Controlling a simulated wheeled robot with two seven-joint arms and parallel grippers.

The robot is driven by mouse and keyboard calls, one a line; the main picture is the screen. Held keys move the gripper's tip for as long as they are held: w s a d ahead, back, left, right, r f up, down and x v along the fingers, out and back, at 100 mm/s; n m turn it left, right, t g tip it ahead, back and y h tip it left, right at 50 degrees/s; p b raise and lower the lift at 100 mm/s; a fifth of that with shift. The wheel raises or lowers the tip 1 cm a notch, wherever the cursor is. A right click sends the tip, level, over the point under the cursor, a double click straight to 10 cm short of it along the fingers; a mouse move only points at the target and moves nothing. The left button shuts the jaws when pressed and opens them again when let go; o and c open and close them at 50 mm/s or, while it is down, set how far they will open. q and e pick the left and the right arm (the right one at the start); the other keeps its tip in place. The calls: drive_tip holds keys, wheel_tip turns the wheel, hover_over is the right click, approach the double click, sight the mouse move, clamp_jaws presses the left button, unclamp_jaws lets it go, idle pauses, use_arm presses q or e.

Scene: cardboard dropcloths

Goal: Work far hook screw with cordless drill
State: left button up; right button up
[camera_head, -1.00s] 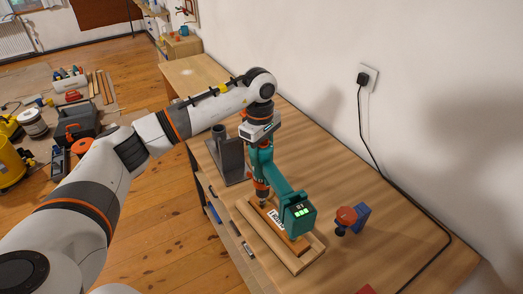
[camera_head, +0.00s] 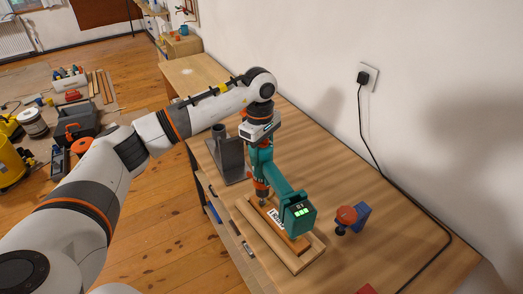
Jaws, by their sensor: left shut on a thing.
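My left gripper (camera_head: 262,143) is shut on the teal cordless drill (camera_head: 277,183) near its upper body. The drill's battery base (camera_head: 298,212), with lit green lights, faces me at the lower right. Its orange-collared chuck (camera_head: 261,188) points down at the far end of a wooden board (camera_head: 277,260) on the workbench. An orange-brown strip with a white label (camera_head: 274,218) lies on the board. The far hook screw is not discernible; the chuck and drill cover that spot. Whether the bit touches it I cannot tell. My right gripper is not in view.
A grey holder with a round tube (camera_head: 226,152) stands on the workbench (camera_head: 380,215) left of the drill. A red-and-blue tool (camera_head: 349,217) stands to the right. A black cable (camera_head: 376,160) runs from the wall socket across the bench. A red thing shows at the bottom edge.

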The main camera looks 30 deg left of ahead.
use_arm(q)
drive_tip(key=shift+r+p, duration=1.8)
drive_tip(key=shift+r, duration=1.8)
drive_tip(key=shift+f, duration=0.1)
